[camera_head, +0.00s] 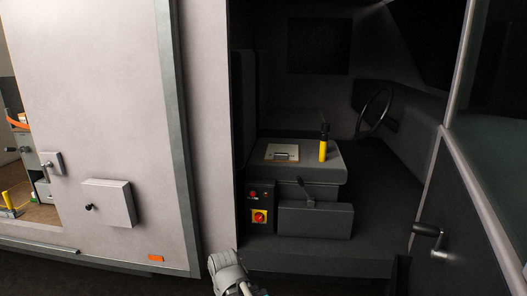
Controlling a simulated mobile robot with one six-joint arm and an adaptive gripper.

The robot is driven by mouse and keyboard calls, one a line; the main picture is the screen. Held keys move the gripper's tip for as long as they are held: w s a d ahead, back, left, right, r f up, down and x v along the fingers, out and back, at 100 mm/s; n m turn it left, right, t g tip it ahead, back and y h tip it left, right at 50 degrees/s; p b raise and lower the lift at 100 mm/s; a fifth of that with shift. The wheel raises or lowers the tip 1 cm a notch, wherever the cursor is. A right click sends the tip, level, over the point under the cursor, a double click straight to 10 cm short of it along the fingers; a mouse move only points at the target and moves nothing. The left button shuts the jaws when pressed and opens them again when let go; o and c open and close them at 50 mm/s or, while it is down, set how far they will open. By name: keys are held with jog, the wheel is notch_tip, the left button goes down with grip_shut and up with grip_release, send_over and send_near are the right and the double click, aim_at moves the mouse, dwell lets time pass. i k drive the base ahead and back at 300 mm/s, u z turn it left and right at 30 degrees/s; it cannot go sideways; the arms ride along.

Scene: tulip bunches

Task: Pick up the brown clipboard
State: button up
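A small clipboard (282,152) lies flat on the dark console inside the open cab. It has a pale sheet on top, a thin brown edge and a dark clip near its front. Nothing covers it. A light grey part of my arm (228,269) rises at the bottom centre, well below and in front of the console. My gripper's fingers do not show in this view.
A yellow cylinder with a black top (323,151) stands just right of the clipboard. A steering wheel (375,110) is behind at the right. The open door (468,200) bounds the right side, a pale wall (120,110) the left.

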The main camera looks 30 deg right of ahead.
aim_at(282, 150)
jog(key=z, duration=0.05)
jog(key=i, duration=1.5)
jog(key=z, duration=1.15)
jog(key=i, duration=0.5)
jog(key=z, duration=0.35)
jog(key=k, duration=0.9)
jog(key=z, duration=0.05)
jog(key=i, duration=0.1)
jog(key=z, duration=0.1)
